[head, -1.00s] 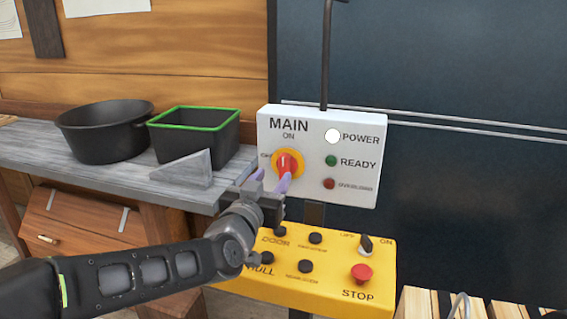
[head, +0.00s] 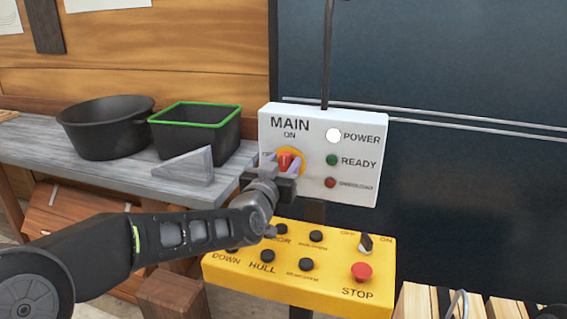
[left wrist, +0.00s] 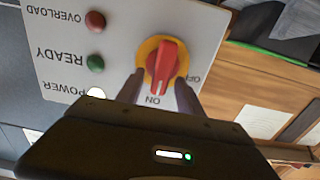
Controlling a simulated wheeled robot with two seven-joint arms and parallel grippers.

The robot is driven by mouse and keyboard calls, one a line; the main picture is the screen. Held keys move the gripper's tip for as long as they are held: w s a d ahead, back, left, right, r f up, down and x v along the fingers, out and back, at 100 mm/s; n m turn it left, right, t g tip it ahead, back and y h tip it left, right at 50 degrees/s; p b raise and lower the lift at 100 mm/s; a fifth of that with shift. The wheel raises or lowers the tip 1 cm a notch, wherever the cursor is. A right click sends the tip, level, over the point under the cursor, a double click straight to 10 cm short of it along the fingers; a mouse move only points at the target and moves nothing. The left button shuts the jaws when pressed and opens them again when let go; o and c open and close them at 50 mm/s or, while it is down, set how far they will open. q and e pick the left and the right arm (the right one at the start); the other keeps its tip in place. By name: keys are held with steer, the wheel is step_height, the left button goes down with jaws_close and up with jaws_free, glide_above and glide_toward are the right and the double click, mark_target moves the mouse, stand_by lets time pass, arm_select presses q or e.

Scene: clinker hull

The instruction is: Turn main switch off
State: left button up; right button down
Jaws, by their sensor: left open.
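The main switch (head: 286,161) is a red knob on a yellow disc, on the white panel (head: 300,124) marked MAIN. Its ridge stands roughly upright, towards the ON mark. In the left wrist view the red knob (left wrist: 165,66) lies between and just beyond the fingertips, with ON and OFF lettering beside it. My left gripper (head: 282,167) is open, its two purplish fingers on either side of the knob; in the left wrist view its dark fingers (left wrist: 160,88) flank the yellow disc. I cannot tell if they touch it. The POWER lamp (head: 333,135) is lit white. My right gripper is not in view.
A yellow control box (head: 330,290) with several black buttons, a small switch and a red STOP button (head: 361,272) sits below the panel. A grey bench (head: 60,150) at left holds a black pot (head: 105,130), a green-rimmed bin (head: 195,140) and a grey wedge (head: 185,168).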

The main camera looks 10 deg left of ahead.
arm_select(q)
jaws_close()
stand_by(0.6)
steer(key=shift+a+f+n+b, duration=0.1)
steer(key=shift+f+n+b, duration=0.1)
steer(key=shift+n+b, duration=0.75)
steer(key=shift+a+f+n+b, duration=0.25)
steer(key=shift+n+b, duration=1.95)
steer(key=shift+n, duration=0.5)
steer(key=shift+a+f+n+b, duration=0.3)
steer(key=shift+n+b, duration=1.9)
steer(key=shift+n, duration=0.55)
steer(key=shift+a+f+n+b, duration=0.25)
steer(key=shift+n+b, duration=1.95)
steer(key=shift+n, duration=0.5)
jaws_free()
steer(key=shift+w, duration=0.1)
